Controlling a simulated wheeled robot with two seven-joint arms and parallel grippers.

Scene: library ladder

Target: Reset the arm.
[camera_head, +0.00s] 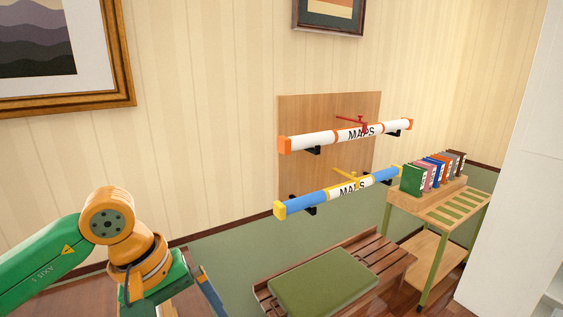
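My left arm, green and orange, comes in from the left and bends at an orange joint. Below the joint it drops toward the bottom edge, where the picture cuts it off. I cannot see the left gripper's fingers. My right arm and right gripper are not in view. No object is seen in a grasp.
Two map tubes, white-orange (320,139) and blue-yellow (325,198), rest on black brackets on a wooden wall panel (328,108). Below is a slatted bench (388,262) with a green cushion (325,281). A shelf cart (440,207) holds several books (413,179). A white structure (520,180) stands right.

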